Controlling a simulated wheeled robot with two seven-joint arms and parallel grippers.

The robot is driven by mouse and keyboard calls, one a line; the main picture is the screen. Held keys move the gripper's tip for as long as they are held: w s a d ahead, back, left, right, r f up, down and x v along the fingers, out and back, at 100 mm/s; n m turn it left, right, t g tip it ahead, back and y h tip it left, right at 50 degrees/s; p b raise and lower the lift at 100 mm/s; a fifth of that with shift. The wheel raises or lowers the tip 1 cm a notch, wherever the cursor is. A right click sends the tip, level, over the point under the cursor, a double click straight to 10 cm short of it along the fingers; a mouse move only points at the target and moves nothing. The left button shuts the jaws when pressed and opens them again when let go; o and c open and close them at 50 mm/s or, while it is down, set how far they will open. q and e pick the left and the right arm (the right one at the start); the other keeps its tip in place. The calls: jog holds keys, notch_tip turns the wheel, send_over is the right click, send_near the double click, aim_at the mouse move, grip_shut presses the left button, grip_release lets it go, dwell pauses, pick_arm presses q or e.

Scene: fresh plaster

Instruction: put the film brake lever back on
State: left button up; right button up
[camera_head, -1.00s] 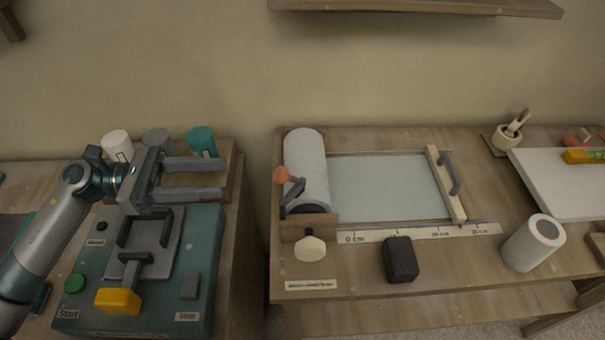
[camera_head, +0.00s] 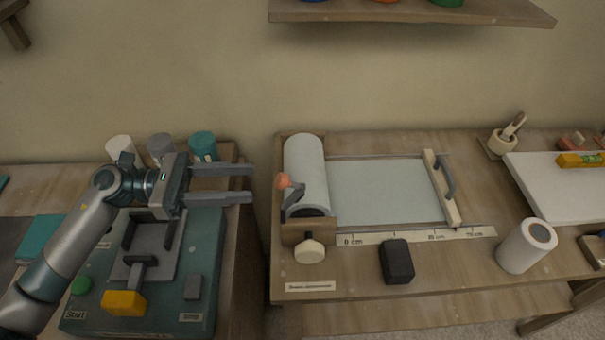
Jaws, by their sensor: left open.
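The film roll (camera_head: 305,165) is a white cylinder lying in a wooden holder at the left of the right-hand bench. A dark grey lever (camera_head: 294,199) with an orange knob (camera_head: 284,181) shows at the roll's near left end; I cannot tell how it is seated. A cream knob (camera_head: 309,251) sits on the holder's front. My left gripper (camera_head: 251,184) is open and empty, its two fingers pointing right toward the orange knob, with a gap between. It is above the right side of the left bench. My right gripper is not in view.
Below my left gripper is a teal machine (camera_head: 200,260) with a yellow handle (camera_head: 124,303). Several cups stand behind it. On the right bench are a pale sheet (camera_head: 385,190), a ruler (camera_head: 415,236), a black block (camera_head: 397,262) and a white roll (camera_head: 527,246). A gap separates the benches.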

aim_at(288, 181)
pick_arm(q)
jog(key=d+p, duration=0.5)
jog(key=d, duration=0.6)
jog(key=shift+r, duration=0.2)
jog(key=shift+d+f+p, duration=0.2)
jog(key=shift+d+p, duration=0.15)
jog(key=shift+d, duration=0.4)
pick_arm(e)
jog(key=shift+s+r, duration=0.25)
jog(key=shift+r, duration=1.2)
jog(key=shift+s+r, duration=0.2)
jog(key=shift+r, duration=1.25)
pick_arm(q)
grip_shut()
